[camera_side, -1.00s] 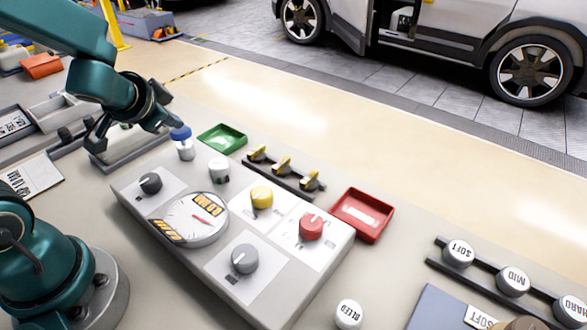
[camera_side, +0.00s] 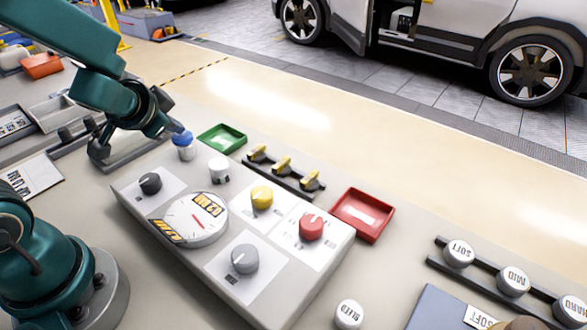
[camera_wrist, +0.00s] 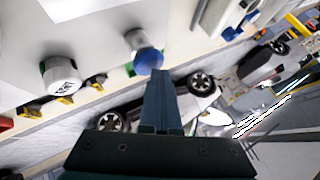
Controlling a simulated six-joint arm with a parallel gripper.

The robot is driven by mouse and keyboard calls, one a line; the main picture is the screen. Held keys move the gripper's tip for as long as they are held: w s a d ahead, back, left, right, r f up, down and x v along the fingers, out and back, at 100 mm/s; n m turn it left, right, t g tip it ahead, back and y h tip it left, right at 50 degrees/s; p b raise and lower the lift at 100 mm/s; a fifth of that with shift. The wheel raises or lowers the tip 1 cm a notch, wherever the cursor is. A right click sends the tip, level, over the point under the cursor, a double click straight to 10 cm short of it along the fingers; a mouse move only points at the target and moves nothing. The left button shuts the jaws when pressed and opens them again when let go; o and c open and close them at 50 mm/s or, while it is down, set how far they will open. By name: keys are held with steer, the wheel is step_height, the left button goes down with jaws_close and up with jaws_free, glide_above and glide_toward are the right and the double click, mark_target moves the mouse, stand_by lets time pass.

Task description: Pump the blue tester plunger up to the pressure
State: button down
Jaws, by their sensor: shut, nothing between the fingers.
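The blue-capped tester plunger (camera_side: 182,138) stands on a white cylinder at the far left end of the grey panel. In the wrist view its blue cap (camera_wrist: 148,61) is just beyond my fingertips. My gripper (camera_side: 176,127) is shut and empty, pointing down at the top of the cap. It seems to touch the cap, but the exact contact is hard to tell. In the wrist view the shut fingers (camera_wrist: 159,78) overlap the cap's lower edge. The round pressure gauge (camera_side: 194,219) on the panel has a red needle and orange-marked labels.
A white-capped post (camera_side: 219,170) stands close beside the plunger. The panel also carries dark, yellow (camera_side: 262,197) and red (camera_side: 311,227) knobs. A green tray (camera_side: 222,138), several yellow-handled valves (camera_side: 283,167) and a red tray (camera_side: 362,214) lie behind it.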

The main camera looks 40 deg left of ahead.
mark_target(178, 138)
steer(key=shift+f, duration=0.1)
stand_by(0.3)
steer(key=shift+r, duration=1.7)
steer(key=shift+r, duration=2.5)
steer(key=s+d+f+n+g+h, duration=0.1)
steer(key=s+d+h, duration=0.4)
steer(key=s+d, duration=0.7)
steer(key=shift+s+d+f+n+g, duration=0.35)
steer(key=shift+d+f, duration=0.3)
steer(key=shift+d, duration=0.4)
